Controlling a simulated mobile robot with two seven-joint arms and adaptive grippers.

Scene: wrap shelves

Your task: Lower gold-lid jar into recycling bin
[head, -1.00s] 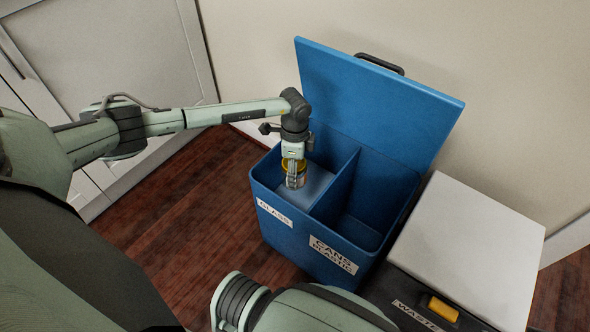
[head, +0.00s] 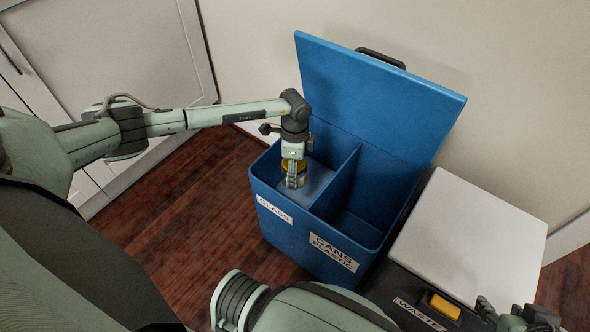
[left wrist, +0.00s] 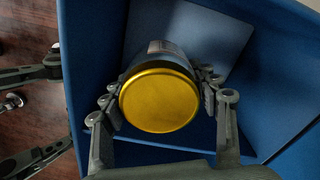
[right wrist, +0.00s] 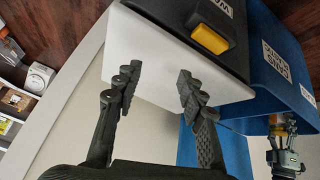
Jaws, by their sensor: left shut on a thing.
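The gold-lid jar (head: 293,181) is held upright over the compartment marked GLASS of the blue recycling bin (head: 283,233). My left gripper (head: 294,170) points down and is shut on it. In the left wrist view the gold lid (left wrist: 160,94) sits between the two fingers (left wrist: 165,98), with the jar's body mostly hidden behind it. The jar's exact height against the bin's rim is hard to tell. My right gripper (right wrist: 157,92) is open and empty in the right wrist view; it shows partly at the lower right of the head view (head: 525,317).
The bin's blue lid (head: 380,95) stands open at the back. A divider separates GLASS from the compartment marked CANS PLASTIC. A black waste bin with a white lid (head: 470,235) and yellow pedal-like block (head: 444,306) stands to the right. Wooden floor (head: 190,205) is clear at left.

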